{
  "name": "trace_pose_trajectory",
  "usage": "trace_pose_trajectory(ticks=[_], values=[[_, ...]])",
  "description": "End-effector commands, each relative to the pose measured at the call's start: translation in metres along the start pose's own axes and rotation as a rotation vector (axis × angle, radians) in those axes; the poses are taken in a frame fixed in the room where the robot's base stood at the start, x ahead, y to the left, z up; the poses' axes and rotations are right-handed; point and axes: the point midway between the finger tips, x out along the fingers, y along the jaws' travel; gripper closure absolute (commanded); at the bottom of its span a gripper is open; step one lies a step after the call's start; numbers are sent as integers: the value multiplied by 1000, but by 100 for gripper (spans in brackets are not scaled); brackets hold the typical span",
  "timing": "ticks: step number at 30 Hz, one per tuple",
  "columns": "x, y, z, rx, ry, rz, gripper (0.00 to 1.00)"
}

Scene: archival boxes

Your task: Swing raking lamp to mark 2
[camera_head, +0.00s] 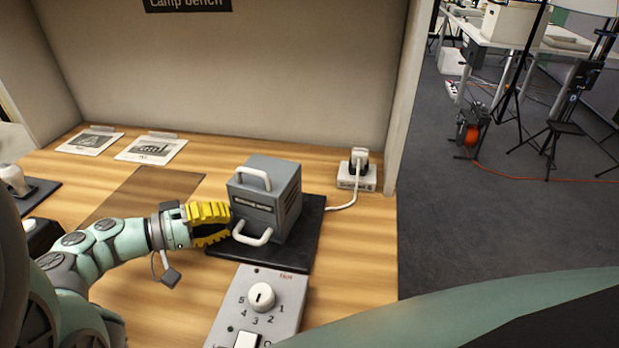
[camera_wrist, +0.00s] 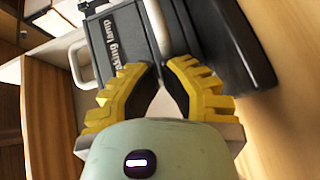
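The raking lamp (camera_head: 268,205) is a grey box with white handles, standing on a dark base plate (camera_head: 302,245) on the bench. In the wrist view its labelled face (camera_wrist: 120,35) is close ahead. My gripper (camera_head: 230,226), with yellow ribbed fingers, is at the lamp's left side by the lower white handle (camera_head: 254,238). In the wrist view my gripper (camera_wrist: 162,66) has its fingertips close together, with a small gap and a white handle bar just beyond. Whether they grip it is unclear. A dial (camera_head: 261,297) numbered 1 to 5 sits on a panel in front; no mark 2 is identifiable on the plate.
A power socket block (camera_head: 357,176) with a cable stands behind right of the lamp. Two printed cards (camera_head: 150,149) and a brown mat (camera_head: 150,192) lie at left. The bench's back wall (camera_head: 240,75) is close behind; a side panel bounds the right.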

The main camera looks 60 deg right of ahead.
Motion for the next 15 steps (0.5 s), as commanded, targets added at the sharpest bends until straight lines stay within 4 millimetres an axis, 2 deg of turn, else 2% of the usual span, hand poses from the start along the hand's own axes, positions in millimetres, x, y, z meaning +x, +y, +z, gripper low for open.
trace_pose_trajectory(ticks=[10,15], values=[[0,1,3,-5,14,-3,100],[4,5,11,-21,96,-14,100]])
